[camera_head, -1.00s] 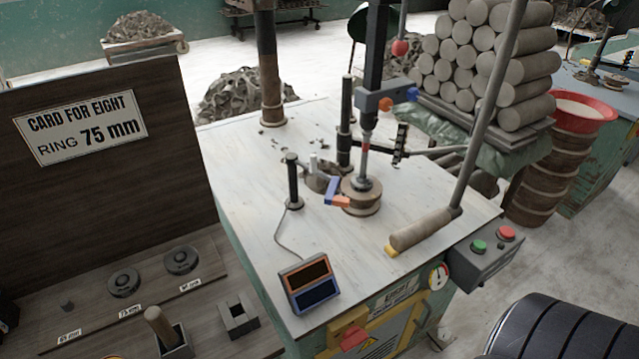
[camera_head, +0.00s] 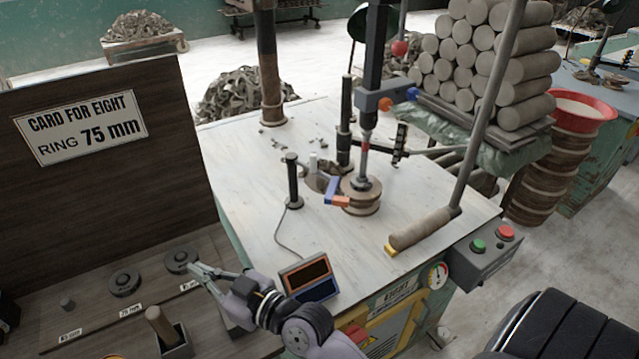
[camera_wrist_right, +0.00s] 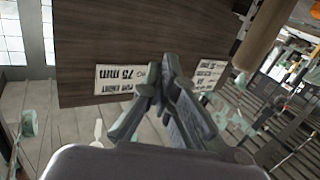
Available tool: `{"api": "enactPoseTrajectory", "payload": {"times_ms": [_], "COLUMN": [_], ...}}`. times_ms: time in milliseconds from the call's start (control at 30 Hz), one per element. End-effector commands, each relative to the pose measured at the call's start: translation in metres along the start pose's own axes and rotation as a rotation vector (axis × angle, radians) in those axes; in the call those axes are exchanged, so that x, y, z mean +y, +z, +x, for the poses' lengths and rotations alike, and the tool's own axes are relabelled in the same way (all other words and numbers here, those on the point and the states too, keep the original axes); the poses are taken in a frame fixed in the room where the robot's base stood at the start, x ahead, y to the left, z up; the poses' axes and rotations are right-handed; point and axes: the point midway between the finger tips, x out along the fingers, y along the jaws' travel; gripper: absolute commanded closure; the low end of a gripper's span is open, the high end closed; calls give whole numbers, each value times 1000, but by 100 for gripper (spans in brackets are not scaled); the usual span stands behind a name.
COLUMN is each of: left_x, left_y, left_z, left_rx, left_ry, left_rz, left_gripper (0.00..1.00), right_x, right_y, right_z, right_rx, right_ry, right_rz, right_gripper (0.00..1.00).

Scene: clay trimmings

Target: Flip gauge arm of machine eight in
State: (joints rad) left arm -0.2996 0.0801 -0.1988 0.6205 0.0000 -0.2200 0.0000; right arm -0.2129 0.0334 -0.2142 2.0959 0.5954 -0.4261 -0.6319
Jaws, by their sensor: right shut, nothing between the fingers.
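The gauge arm (camera_head: 331,187) is on the white table of machine eight, a short bar with a blue part and an orange tip beside a black post (camera_head: 293,182). Its orange tip is close to the round clay-coloured disc (camera_head: 361,197) under the spindle; I cannot tell if they touch. My right gripper (camera_head: 196,269) is shut and empty, well to the lower left of the gauge arm, in front of a dark ring. In the right wrist view its fingers (camera_wrist_right: 163,80) meet at the tips. My left gripper is not in view.
A readout box (camera_head: 308,279) stands at the table's near edge. A control box (camera_head: 484,252) has green and red buttons. The wooden shelf (camera_head: 75,315) holds rings, below a "75 mm" card (camera_head: 80,127).

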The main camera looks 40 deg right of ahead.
Motion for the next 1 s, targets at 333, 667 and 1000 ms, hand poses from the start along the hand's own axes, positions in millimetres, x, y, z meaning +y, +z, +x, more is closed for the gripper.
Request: {"api": "enactPoseTrajectory", "payload": {"times_ms": [333, 667, 1000], "left_x": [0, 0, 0], "left_y": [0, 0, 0], "left_z": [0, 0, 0], "left_rx": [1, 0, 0], "left_ry": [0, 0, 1], "left_rz": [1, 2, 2], "left_gripper": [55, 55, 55], "right_x": [83, 174, 208], "right_y": [-97, -100, -40], "right_z": [34, 18, -13], "right_rx": [474, 541, 187], "right_ry": [403, 986, 1551], "right_rz": [12, 92, 177], "right_gripper": [100, 100, 100]}}
